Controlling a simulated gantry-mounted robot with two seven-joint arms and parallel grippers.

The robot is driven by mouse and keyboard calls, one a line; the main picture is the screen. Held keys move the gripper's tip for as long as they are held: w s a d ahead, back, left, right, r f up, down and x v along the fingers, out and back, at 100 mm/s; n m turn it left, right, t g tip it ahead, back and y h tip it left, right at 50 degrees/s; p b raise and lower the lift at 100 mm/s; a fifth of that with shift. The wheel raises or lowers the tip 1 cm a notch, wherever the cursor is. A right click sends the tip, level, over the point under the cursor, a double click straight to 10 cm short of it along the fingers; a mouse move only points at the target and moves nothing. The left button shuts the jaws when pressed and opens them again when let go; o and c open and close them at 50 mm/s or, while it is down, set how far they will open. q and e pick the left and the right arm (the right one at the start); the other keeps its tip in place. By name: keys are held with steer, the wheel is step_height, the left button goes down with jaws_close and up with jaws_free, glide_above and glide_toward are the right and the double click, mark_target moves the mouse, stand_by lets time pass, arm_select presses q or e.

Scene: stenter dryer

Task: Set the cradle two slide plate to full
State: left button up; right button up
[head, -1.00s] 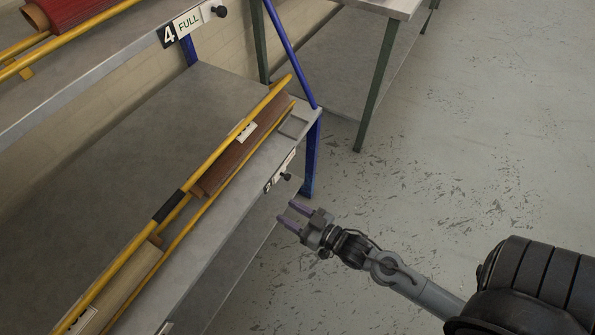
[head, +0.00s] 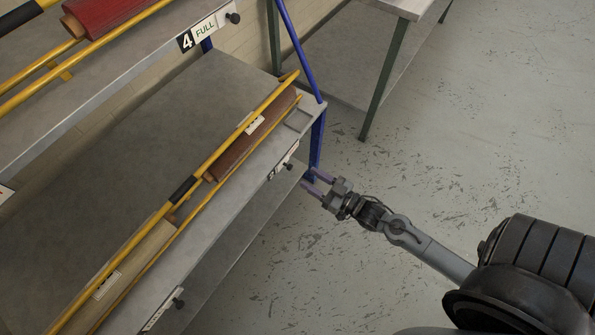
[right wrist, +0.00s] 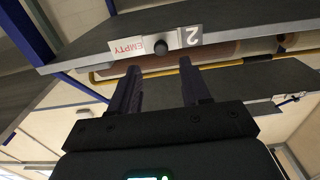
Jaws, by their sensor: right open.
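The cradle two slide plate (head: 283,160) is on the front edge of the lower shelf, beside a black 2 label; its word is too small to read in the head view. In the right wrist view, which is upside down, the plate (right wrist: 128,48) reads EMPTY in red. Its black knob (right wrist: 161,47) is beside the word, next to the 2 label (right wrist: 190,37). My right gripper (head: 313,180) is open and empty, just off the shelf edge. In the right wrist view its fingers (right wrist: 159,68) point at the knob, which appears between the fingertips; contact is not visible. My left gripper is out of view.
A beige roll (head: 135,268) and another slide plate (head: 162,312) are further left. The upper shelf has a plate reading FULL (head: 205,30). A blue post (head: 317,140) stands near my gripper. Floor at right is clear.

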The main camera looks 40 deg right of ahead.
mark_target(287, 165)
steer(key=w+a+b, duration=0.1)
steer(key=w+b, duration=0.1)
steer(key=w, duration=0.4)
steer(key=shift+a, duration=0.15)
steer(key=shift+c, duration=0.2)
jaws_close()
